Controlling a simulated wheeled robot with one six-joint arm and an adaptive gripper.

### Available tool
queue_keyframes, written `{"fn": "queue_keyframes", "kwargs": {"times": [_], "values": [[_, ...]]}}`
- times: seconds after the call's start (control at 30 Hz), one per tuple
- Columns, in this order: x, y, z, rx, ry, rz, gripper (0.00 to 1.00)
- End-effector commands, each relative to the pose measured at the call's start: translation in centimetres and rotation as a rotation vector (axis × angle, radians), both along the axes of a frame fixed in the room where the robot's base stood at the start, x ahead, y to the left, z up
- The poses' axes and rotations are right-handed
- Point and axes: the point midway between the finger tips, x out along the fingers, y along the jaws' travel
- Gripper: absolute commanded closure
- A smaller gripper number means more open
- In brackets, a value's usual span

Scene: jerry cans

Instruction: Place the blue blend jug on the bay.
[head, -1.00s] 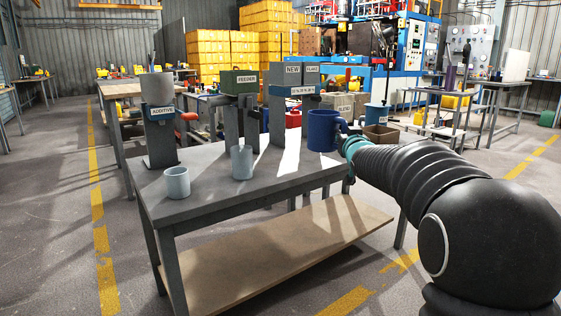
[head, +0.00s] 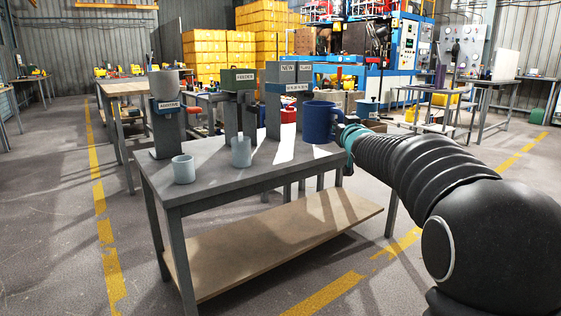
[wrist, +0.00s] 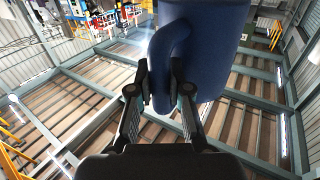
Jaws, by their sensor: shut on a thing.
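The blue jug (head: 318,122) appears upright near the right end of the grey table (head: 215,193). Whether its base is clear of the table top cannot be told. My gripper (head: 343,129) is at the jug's right side, shut on its handle. In the wrist view the fingers of my gripper (wrist: 160,90) close on the handle of the blue jug (wrist: 215,40), which fills the upper middle. No label reading "bay" is legible. A stand with a blue sign (head: 298,87), its text too small to read, rises behind the jug, carrying grey boxes marked NEW and possibly FLAKE.
Two pale grey mugs, one at the left (head: 183,169) and one in the middle (head: 241,152), stand on the table. Behind them are the ADDITIVE stand (head: 168,125) with a grey container and the FEEDER stand (head: 240,110) with a green box. Bare table top lies between the mugs and jug.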

Motion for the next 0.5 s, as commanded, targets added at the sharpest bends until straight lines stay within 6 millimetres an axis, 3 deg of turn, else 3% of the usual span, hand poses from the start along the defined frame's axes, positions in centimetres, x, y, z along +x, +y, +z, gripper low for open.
{"fn": "queue_keyframes", "kwargs": {"times": [0.13,0.5], "values": [[-0.8,0.1,0.6,-0.002,-0.002,0.014,1.0],[-1.6,0.3,-6.3,0.003,0.004,0.024,1.0]]}}
